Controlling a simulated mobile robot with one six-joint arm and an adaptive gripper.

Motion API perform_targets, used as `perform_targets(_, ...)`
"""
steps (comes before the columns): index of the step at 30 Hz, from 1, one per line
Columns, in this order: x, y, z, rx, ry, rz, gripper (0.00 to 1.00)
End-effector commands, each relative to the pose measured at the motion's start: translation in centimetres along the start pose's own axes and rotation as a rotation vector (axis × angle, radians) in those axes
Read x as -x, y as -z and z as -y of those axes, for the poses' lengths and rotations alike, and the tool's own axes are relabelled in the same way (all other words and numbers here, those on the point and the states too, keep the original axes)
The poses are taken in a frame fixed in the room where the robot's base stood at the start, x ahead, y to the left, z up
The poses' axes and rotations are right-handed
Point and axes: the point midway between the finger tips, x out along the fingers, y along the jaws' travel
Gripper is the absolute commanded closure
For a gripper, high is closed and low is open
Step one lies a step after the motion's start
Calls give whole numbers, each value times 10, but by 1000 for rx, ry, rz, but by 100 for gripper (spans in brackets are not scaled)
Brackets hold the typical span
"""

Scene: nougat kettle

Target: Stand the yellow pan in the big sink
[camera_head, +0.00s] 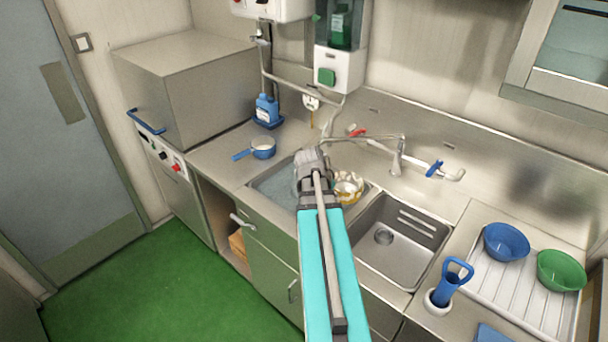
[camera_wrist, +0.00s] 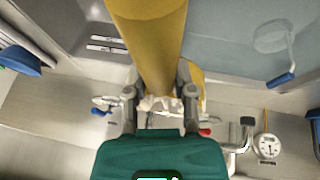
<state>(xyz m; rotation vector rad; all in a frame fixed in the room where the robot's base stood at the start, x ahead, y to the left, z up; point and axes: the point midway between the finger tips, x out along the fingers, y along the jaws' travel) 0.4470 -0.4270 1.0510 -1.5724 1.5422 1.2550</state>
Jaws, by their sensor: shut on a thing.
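My gripper (camera_head: 312,160) is over the middle of the sink counter. In the wrist view, its fingers (camera_wrist: 160,105) are shut on a yellow part of the yellow pan (camera_wrist: 150,40), which runs toward the top of the picture. The pan's yellow and whitish round part (camera_head: 347,190) shows just right of my gripper in the head view, partly hidden by it. It is by the divider between the sinks; its height over them is unclear. The left sink (camera_head: 272,187) looks the larger and holds greyish water. My arm hides part of it.
The smaller right sink (camera_head: 410,255) looks empty. Taps (camera_head: 397,160) stand behind the sinks. A blue bowl (camera_head: 506,242) and a green bowl (camera_head: 561,271) are on the right drainer.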

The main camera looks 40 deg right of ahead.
Motion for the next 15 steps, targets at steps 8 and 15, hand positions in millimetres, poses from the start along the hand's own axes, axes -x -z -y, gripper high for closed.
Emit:
perform_targets(8, -3, 4, 6, -11, -4, 2, 100)
perform_targets(15, -16, 18, 36, -65, -22, 19, 100)
